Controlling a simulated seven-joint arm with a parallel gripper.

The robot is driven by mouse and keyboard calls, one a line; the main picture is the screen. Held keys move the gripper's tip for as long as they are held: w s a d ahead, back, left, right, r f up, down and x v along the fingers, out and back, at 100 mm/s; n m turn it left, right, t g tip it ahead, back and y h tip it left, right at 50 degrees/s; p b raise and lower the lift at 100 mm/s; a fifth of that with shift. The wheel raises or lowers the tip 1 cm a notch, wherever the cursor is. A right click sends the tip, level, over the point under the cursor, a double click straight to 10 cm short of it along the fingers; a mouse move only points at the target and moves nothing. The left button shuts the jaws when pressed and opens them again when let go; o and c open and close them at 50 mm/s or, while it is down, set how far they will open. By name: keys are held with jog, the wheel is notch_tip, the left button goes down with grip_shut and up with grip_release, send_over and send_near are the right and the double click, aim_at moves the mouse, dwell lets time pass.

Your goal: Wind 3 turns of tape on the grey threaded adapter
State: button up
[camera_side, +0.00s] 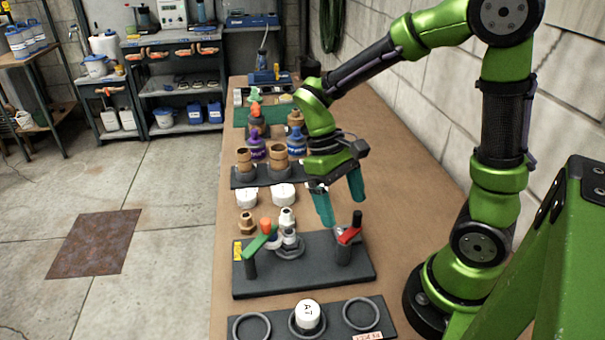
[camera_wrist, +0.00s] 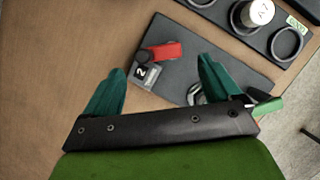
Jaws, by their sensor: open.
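A grey fitting (camera_side: 289,238), which looks like the grey threaded adapter, stands in a round seat on the dark fixture board (camera_side: 300,283). In the wrist view it is mostly hidden behind the right finger. A green lever (camera_side: 258,240) is at the board's left and a red lever (camera_side: 349,235) at its right. My gripper (camera_side: 341,211) is open and empty above the board's right rear, near the red lever. In the wrist view the red lever (camera_wrist: 162,52) lies between the fingertips, beside a block marked 2 (camera_wrist: 142,72). White rolls, perhaps tape (camera_side: 246,198) (camera_side: 283,195), lie behind the board.
A front tray (camera_side: 274,318) has three rings; a white piece marked A7 (camera_side: 308,313) stands in the middle one. A brass fitting (camera_side: 247,224) and a white fitting (camera_side: 287,214) are just behind the board. Racks of fittings stand farther back. The bench right of the board is clear.

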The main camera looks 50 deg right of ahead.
aim_at(351, 232)
jog(key=shift+x, duration=2.35)
jog(key=c, duration=1.1)
jog(key=shift+o, duration=0.2)
